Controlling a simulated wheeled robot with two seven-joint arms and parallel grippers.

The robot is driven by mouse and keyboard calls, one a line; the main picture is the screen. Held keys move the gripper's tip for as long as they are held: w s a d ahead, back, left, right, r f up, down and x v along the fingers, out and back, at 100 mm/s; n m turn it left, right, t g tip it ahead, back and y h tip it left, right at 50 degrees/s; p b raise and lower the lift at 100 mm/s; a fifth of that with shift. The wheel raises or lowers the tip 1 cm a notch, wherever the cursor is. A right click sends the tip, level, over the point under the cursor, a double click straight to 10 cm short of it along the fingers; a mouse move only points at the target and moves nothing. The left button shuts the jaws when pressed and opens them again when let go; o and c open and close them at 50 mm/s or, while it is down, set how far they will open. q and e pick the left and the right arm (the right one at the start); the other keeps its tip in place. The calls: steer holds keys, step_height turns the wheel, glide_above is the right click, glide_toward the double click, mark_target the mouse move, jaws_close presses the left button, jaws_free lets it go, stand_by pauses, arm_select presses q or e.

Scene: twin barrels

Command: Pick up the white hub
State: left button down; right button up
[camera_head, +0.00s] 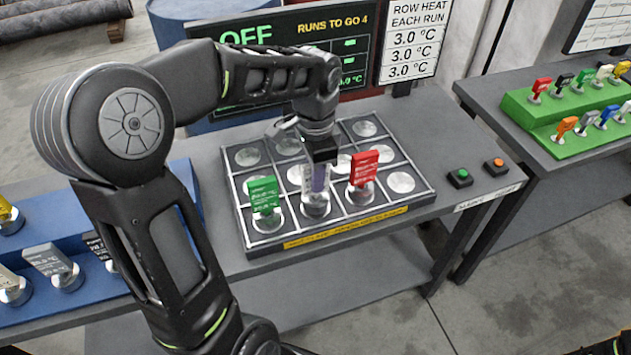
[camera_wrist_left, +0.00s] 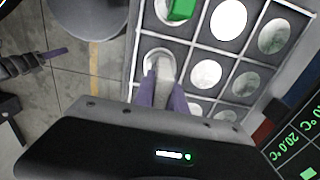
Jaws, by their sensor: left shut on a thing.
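The white hub (camera_head: 316,203) stands in a front-row cell of the gridded tray (camera_head: 350,222), between the green hub (camera_head: 263,197) and the red hub (camera_head: 363,170). My left gripper (camera_head: 318,180) comes down from above and is shut on the white hub. In the left wrist view, the purple fingers (camera_wrist_left: 166,97) close on its pale upright part (camera_wrist_left: 165,70), and its round base shows in the cell. I cannot tell whether the base touches the cell floor.
A blue rack (camera_head: 185,200) with several hubs is at the left. A green rack (camera_head: 545,125) with several coloured hubs is on the right table. Green (camera_head: 460,174) and orange (camera_head: 497,162) buttons sit right of the tray. A screen (camera_head: 300,60) and heat sign (camera_head: 415,38) stand behind.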

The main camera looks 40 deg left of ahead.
arm_select(q)
step_height(320, 180, up, 9)
steer(key=shift+r+b, duration=0.2)
steer(key=shift+b, duration=0.15)
steer(key=shift+d+f, duration=0.1)
stand_by(0.6)
